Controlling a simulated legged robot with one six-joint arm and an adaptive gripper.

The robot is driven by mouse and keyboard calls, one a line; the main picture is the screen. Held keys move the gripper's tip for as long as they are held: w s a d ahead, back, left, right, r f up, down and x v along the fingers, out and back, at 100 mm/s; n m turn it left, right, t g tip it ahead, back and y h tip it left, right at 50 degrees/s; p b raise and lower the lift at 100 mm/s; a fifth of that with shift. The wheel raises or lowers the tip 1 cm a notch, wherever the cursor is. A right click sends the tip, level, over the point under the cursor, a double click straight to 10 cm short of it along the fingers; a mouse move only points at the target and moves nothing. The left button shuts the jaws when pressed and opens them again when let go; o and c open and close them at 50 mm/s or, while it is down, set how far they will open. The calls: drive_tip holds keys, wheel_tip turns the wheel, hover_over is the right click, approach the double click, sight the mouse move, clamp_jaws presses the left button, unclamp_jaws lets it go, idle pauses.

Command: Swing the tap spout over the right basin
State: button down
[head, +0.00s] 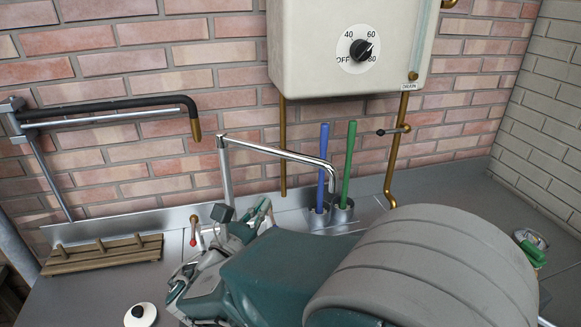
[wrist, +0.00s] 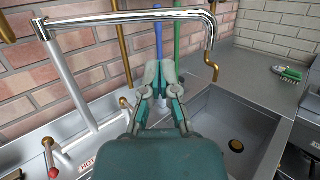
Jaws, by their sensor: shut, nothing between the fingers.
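The chrome tap spout (head: 280,152) runs rightward from the top of its upright post (head: 226,175) in the head view and bends down at its right end. In the wrist view the spout (wrist: 120,18) crosses the top of the picture, its bent end (wrist: 210,40) at the right. The right basin (wrist: 225,118), with a brass drain, lies at the lower right. Whether the outlet is over it, I cannot tell. My gripper (wrist: 160,66) is shut and empty, below the spout in the picture. In the head view my gripper (head: 264,210) is partly hidden by my arm.
A blue handle (head: 323,155) and a green handle (head: 349,160) stand in metal cups behind the spout. A white heater (head: 330,45) hangs above. A red-knobbed lever (wrist: 49,150) is at left. A slatted wooden rack (head: 105,254) and a green brush (head: 532,250) lie to the sides.

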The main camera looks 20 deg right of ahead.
sight(296, 161)
drive_tip(key=x, duration=1.1)
drive_tip(key=shift+s+d, duration=0.1)
drive_tip(key=shift+s, duration=0.05)
drive_tip(key=shift+w+d+r, duration=0.1)
drive_tip(key=shift+w+d, duration=0.1)
drive_tip(key=shift+w, duration=0.25)
drive_tip(key=shift+d, duration=0.1)
drive_tip(key=shift+w+d, duration=0.15)
drive_tip(key=shift+d, duration=0.05)
drive_tip(key=x, duration=0.3)
drive_tip(key=f+x, duration=0.1)
drive_tip(key=x, duration=0.1)
drive_tip(key=shift+w+d, duration=0.2)
drive_tip(key=shift+a+r, duration=0.1)
